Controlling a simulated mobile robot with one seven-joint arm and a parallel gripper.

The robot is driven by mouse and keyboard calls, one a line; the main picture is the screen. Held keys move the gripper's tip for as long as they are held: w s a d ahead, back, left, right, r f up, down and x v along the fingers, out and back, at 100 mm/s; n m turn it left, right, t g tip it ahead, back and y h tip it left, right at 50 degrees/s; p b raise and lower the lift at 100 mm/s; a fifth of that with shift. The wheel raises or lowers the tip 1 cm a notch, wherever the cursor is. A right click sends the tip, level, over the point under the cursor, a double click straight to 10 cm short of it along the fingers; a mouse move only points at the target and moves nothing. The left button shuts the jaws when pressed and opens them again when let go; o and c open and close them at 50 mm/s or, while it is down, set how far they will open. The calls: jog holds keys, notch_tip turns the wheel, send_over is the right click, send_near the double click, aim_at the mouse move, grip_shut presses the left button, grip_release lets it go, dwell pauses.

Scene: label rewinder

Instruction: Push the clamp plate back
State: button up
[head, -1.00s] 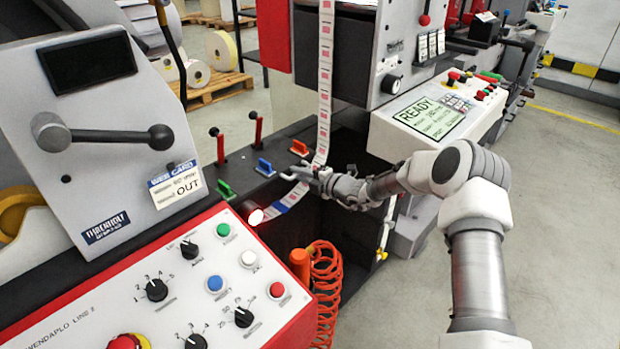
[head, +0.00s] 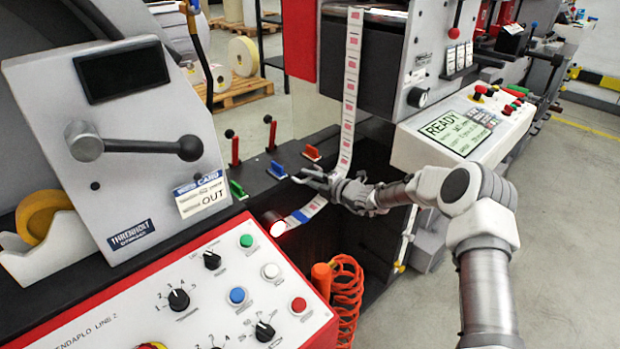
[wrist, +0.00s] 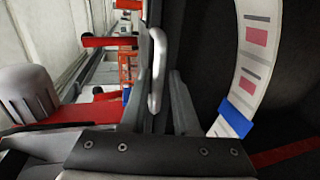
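My gripper (head: 315,180) is over the black bench edge, beside the white label web (head: 349,85). A bent pale metal bar (wrist: 158,70) stands between or beside its grey fingers in the wrist view; I cannot tell whether it is the clamp plate's handle. The clamp plate itself is not clearly identifiable and may be hidden by the gripper. I cannot tell whether the fingers touch the bar or how far apart they are. The web, with pink labels and a blue strip (wrist: 233,121), curves down at the right of the wrist view.
A glowing lamp (head: 276,227) is in front of the gripper, near a red-edged control panel (head: 205,290). An orange coiled hose (head: 345,290) hangs below.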

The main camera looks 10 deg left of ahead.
jog(key=shift+a+r, duration=0.15)
jog(key=shift+r, duration=0.4)
jog(key=f+p+v, duration=0.1)
jog(key=p+v, duration=0.3)
jog(key=v, duration=1.3)
jog(key=shift+s+d, duration=0.2)
jog(key=shift+d, duration=0.1)
